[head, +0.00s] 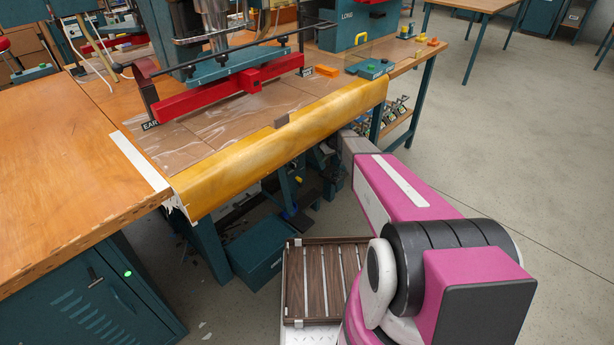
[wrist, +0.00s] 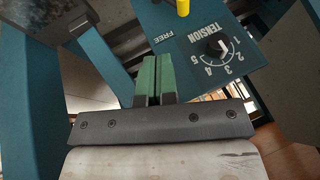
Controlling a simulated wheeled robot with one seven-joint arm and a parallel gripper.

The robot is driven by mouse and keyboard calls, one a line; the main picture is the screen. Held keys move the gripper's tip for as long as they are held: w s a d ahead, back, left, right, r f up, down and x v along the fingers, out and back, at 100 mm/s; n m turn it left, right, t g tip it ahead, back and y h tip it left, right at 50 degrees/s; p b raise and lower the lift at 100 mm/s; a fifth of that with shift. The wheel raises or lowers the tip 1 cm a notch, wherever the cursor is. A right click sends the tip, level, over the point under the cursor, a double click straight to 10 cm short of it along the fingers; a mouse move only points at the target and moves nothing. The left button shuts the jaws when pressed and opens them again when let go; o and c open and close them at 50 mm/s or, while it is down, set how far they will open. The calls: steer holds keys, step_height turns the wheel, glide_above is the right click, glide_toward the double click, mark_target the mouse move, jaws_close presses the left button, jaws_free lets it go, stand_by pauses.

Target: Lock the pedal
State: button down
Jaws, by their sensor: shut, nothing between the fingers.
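In the wrist view my gripper (wrist: 154,78) shows as two green fingers pressed together, empty. A teal panel (wrist: 192,65) fills the upper right beyond the fingers. It carries a black dial (wrist: 216,49) marked TENSION, with numbers 1 to 5, and the word FREE. A yellow peg or handle end (wrist: 182,7) stands at the top edge, near FREE, apart from the fingertips. A blue piece (head: 297,221) low under the table may be the pedal; I cannot tell.
The table's yellow front edge (head: 280,143) hangs above my arm. Teal legs (head: 210,250) and a teal box (head: 257,262) stand below it. Teal beams (wrist: 105,55) flank the fingers on the left. The floor at right is clear.

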steer(key=s+a+x, duration=0.1)
steer(key=s+x, duration=0.1)
steer(key=x, duration=1.1)
steer(key=shift+a+r, duration=0.2)
steer(key=shift+r, duration=0.05)
steer(key=shift+s+a, duration=0.1)
